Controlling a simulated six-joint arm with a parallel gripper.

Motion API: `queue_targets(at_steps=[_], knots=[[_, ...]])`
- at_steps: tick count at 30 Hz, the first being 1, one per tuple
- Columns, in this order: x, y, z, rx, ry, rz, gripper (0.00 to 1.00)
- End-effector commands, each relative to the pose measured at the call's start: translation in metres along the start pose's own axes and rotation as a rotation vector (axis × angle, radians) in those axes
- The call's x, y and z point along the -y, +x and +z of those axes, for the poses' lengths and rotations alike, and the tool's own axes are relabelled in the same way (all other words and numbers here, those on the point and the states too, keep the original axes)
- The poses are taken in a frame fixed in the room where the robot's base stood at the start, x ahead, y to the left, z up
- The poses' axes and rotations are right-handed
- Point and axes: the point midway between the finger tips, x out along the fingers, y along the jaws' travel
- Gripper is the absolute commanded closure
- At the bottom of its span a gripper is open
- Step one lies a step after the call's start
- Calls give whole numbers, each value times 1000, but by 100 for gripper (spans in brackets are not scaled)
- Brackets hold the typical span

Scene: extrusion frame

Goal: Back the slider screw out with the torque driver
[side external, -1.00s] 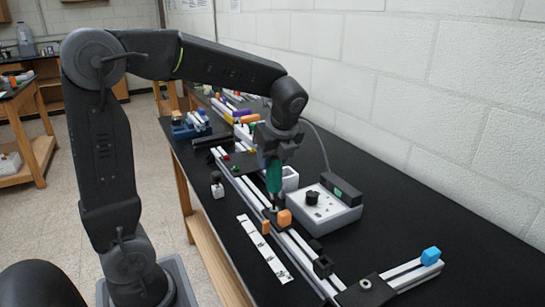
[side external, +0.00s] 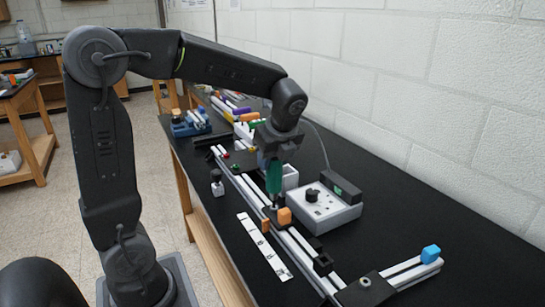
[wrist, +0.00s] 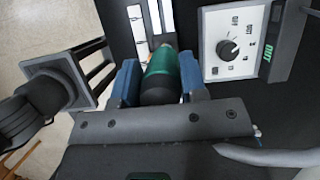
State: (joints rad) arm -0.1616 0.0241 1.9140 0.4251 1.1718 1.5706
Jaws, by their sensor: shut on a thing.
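The torque driver (side external: 273,178) has a green handle and stands upright in my gripper (side external: 270,160), tip down. In the wrist view my gripper (wrist: 160,82) has its blue jaws closed on both sides of the driver's green and black handle (wrist: 162,75). The driver's tip meets the dark slider (side external: 270,215) on the extrusion rail (side external: 293,243), beside an orange block (side external: 284,216). The screw is hidden under the tip, so I cannot tell how far it sits in.
A grey control box (side external: 325,210) with a black knob and a dark display stands right of the rail; its dial also shows in the wrist view (wrist: 229,48). A white marked strip (side external: 264,245) lies left of the rail.

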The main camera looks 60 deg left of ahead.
Motion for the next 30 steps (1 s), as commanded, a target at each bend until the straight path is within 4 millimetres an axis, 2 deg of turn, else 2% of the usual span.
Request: queue_targets(at_steps=[30], knots=[[-1,7,-4,-2,2,5,94]])
